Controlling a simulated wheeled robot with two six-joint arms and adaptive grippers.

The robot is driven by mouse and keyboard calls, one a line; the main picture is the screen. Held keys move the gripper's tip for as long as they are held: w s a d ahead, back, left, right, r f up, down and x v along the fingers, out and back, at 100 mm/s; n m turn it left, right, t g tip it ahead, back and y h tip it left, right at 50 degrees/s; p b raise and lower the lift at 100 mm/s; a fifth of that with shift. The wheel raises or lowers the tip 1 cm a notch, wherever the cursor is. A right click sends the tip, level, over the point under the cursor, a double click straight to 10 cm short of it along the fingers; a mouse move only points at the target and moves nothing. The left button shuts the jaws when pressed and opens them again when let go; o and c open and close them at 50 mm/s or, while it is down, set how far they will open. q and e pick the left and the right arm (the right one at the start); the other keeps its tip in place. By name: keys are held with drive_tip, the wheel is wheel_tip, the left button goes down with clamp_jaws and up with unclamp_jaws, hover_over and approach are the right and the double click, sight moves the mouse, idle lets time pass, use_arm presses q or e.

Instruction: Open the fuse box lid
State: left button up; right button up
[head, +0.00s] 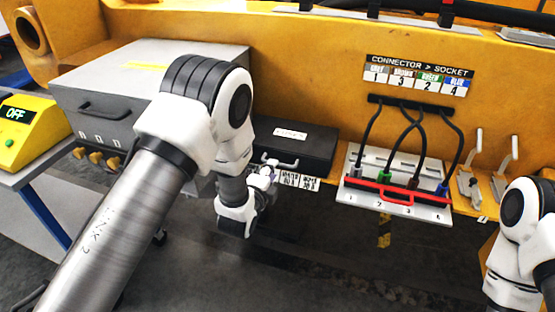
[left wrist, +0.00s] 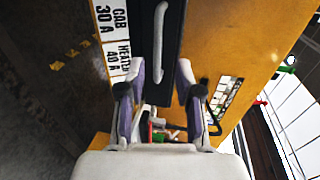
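The black fuse box (head: 300,147) is set on the yellow frame, with a white FUSES label on its flat black top; its lid looks closed. A pale bar handle (head: 283,164) runs along its front edge. The handle (left wrist: 161,40) also shows in the left wrist view against the black front (left wrist: 175,15). My left gripper (head: 266,172) is at the box's front left. In the wrist view its fingers (left wrist: 160,78) are apart, with one end of the handle between them in the picture. Contact cannot be told. My right arm shows at the right edge; its gripper is out of frame.
A white rating label (head: 298,181) sits below the box. To the right is a connector panel (head: 395,200) with several cables and a red bar. A grey cabinet (head: 130,65) and a yellow OFF unit (head: 28,130) stand left. Two metal levers (head: 513,160) are far right.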

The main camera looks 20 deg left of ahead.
sight(280, 164)
use_arm(q)
drive_tip(key=x, duration=0.4)
drive_tip(key=p+x, duration=0.1)
drive_tip(key=x, duration=0.1)
drive_tip(key=shift+d+f, duration=0.15)
drive_tip(key=shift+d, duration=0.15)
drive_tip(key=shift+a, duration=0.1)
clamp_jaws()
